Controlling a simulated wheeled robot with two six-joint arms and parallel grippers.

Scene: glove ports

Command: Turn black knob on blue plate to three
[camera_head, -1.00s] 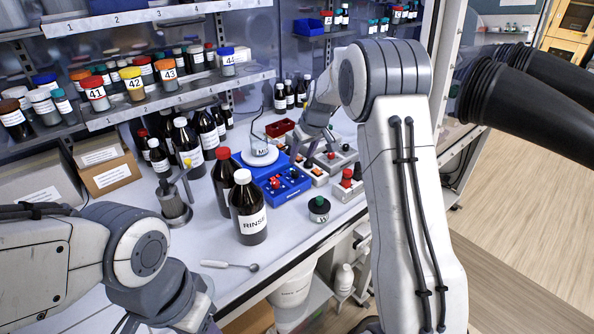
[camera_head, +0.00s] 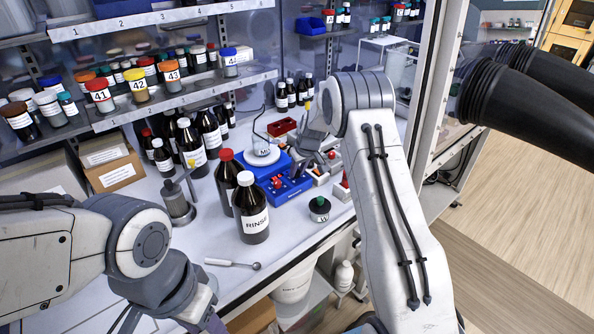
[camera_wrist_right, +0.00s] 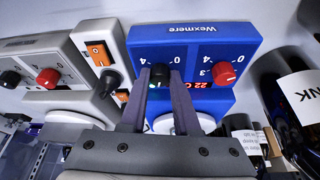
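The blue plate, labelled Wexmere (camera_wrist_right: 190,48), carries a black knob (camera_wrist_right: 160,74) at its left and a red knob (camera_wrist_right: 224,73) at its right, with printed numbers around them. In the head view the blue plate (camera_head: 289,191) lies on the bench. My right gripper (camera_wrist_right: 159,76) points at the blue plate, one finger on each side of the black knob, with a gap seeming to show on both sides. In the head view my right gripper (camera_head: 299,158) is over the back of the blue plate and hides part of it. My left gripper's fingers are out of frame at bottom left.
The RINSE bottle (camera_head: 251,214), a green-topped jar (camera_head: 319,208) and a spoon-like tool (camera_head: 232,263) are in front. Shelves of bottles line the back.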

